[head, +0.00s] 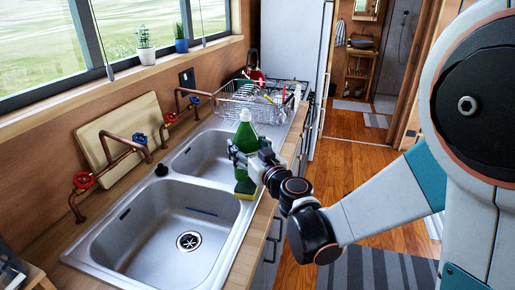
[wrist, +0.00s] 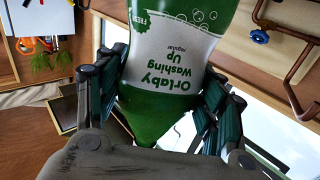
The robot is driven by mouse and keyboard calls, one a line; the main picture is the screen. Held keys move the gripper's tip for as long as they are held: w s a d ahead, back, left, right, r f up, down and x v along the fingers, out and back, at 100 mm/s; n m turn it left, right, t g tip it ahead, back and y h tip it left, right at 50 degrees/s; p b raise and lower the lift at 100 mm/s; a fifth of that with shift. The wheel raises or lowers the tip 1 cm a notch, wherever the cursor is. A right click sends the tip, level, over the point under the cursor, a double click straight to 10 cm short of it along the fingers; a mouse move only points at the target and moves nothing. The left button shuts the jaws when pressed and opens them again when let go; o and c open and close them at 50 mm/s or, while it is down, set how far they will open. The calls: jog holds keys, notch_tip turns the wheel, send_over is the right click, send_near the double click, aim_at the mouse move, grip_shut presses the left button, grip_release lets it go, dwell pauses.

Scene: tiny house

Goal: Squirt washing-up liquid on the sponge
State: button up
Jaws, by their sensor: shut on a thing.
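A green washing-up liquid bottle (head: 245,137) stands roughly upright at the right side of the sink, its narrow top upward in the head view. My gripper (head: 246,160) is shut around its body. The wrist view, which is upside down, shows the bottle's green and white label (wrist: 180,55) between the two fingers (wrist: 160,105).
The steel double sink (head: 150,235) has empty basins. Copper taps (head: 125,142) with red and blue handles and a chopping board (head: 125,130) are along the wall. A wire dish rack (head: 250,100) with dishes stands behind the bottle. Wooden floor (head: 350,170) lies to the right.

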jog(key=shift+s, duration=0.1)
jog(key=shift+s+a+m+g+p, duration=0.35)
jog(key=shift+s+m+g+p, duration=0.15)
jog(key=shift+s+g+p, duration=0.2)
jog(key=s+a+m+g+y+p, duration=0.2)
jog(key=s+m+g+p, duration=0.6)
jog(key=g, duration=0.7)
jog(key=shift+s+a+r+m+g+p, duration=0.15)
jog(key=shift+a+r+m+g+p, duration=0.25)
jog(key=shift+m+p, duration=1.1)
jog(key=shift+f+n+p, duration=0.15)
jog(key=shift+n+p, duration=0.35)
